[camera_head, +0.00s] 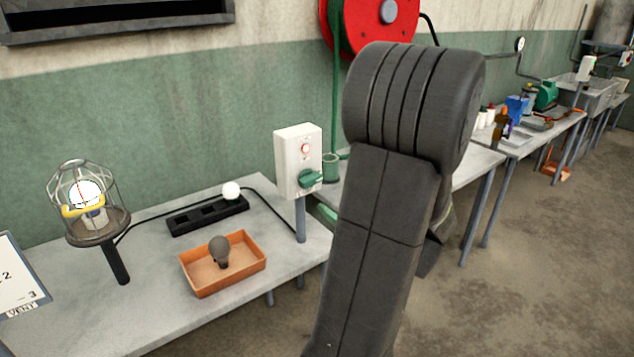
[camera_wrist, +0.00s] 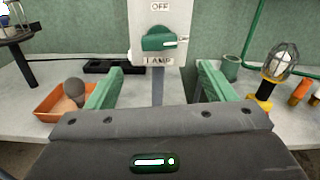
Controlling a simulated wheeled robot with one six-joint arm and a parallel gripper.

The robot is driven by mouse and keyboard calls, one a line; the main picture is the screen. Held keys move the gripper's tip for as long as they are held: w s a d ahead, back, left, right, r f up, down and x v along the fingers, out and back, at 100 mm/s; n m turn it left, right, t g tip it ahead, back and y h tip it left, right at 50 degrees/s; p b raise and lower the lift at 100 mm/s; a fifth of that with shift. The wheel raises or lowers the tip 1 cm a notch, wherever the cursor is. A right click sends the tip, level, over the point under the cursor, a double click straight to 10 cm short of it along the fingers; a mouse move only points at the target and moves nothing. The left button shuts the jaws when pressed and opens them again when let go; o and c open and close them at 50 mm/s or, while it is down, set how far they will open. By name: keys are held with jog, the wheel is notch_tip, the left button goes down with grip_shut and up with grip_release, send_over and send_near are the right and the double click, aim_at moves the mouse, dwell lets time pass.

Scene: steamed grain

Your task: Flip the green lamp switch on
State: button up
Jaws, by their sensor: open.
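The white switch box (camera_head: 297,165) stands on a grey post at the bench's right part. The switch appears beyond the fingers, above the gap, and is not gripped. In the head view, my dark arm hides most of the gripper.
A caged lamp (camera_head: 88,205) with a white bulb stands at left. An orange tray (camera_head: 222,280) holds a dark bulb (camera_head: 220,250). Behind it, a black holder (camera_head: 205,215) carries a white bulb (camera_head: 231,190). A green cup (camera_head: 330,167) sits just right of the box.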

aim_at(314, 182)
jog(key=p+x, duration=0.1)
jog(key=x, duration=1)
jog(key=shift+c, duration=0.3)
